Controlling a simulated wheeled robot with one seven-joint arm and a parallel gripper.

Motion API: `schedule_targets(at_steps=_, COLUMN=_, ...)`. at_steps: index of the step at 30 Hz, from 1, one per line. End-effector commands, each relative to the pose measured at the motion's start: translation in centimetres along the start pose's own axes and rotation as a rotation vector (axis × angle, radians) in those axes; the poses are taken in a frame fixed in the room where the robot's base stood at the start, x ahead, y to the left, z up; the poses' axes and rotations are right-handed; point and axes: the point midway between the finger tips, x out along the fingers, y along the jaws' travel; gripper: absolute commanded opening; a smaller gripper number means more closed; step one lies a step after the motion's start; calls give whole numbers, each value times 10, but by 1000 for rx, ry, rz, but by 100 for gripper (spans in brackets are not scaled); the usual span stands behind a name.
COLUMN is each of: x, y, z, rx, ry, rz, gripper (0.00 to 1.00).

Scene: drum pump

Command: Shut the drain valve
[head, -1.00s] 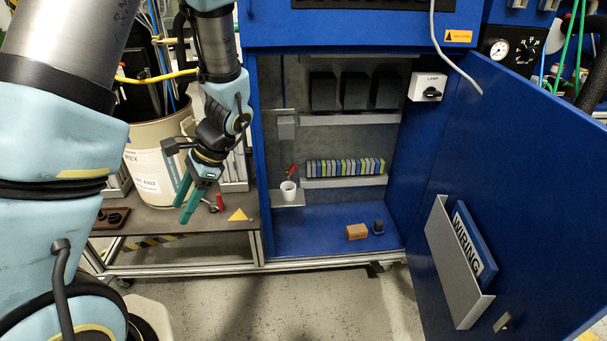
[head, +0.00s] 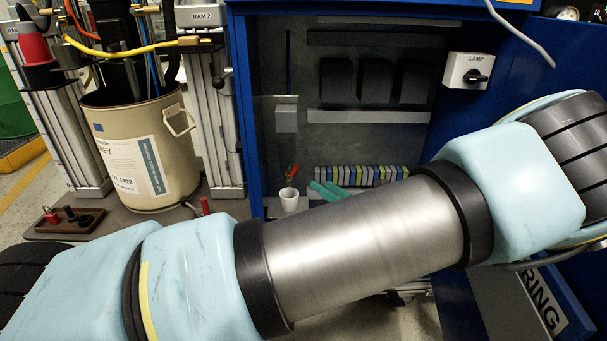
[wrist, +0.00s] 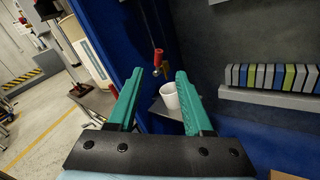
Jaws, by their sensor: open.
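A small valve with a red handle (head: 293,170) sits above a white cup (head: 289,198) inside the blue cabinet, and I take it to be the drain valve. In the wrist view, the valve's red handle (wrist: 158,57) points up from a small metal body, with the cup (wrist: 170,96) below it. My gripper (wrist: 160,72) is open and empty, its green fingers pointing towards the valve. The handle shows between the fingertips but looks farther off. In the head view, my gripper's green fingers (head: 327,190) show just right of the cup, mostly hidden behind my arm.
A row of coloured terminal blocks (wrist: 272,77) is to the right of the valve. The blue cabinet side wall (wrist: 130,40) is close on the left. A beige drum (head: 140,150) stands outside on the left. A lamp switch (head: 468,71) is at the upper right.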

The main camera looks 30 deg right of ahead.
Motion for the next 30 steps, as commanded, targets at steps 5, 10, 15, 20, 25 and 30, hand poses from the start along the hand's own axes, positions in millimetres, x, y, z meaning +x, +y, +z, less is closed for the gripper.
schedule_targets(at_steps=5, x=31, y=1, z=-1, rx=-2, ry=3, rz=6, gripper=51)
schedule_targets(at_steps=10, x=63, y=2, z=-2, rx=-3, ry=4, rz=6, gripper=51)
schedule_targets(at_steps=15, x=87, y=2, z=-1, rx=-3, ry=4, rz=5, gripper=51)
schedule_targets(at_steps=20, x=99, y=2, z=-1, rx=-4, ry=5, rz=4, gripper=51)
schedule_targets(at_steps=25, x=101, y=2, z=0, rx=-4, ry=4, rz=3, gripper=51)
schedule_targets(at_steps=30, x=101, y=2, z=0, rx=-4, ry=5, rz=3, gripper=48)
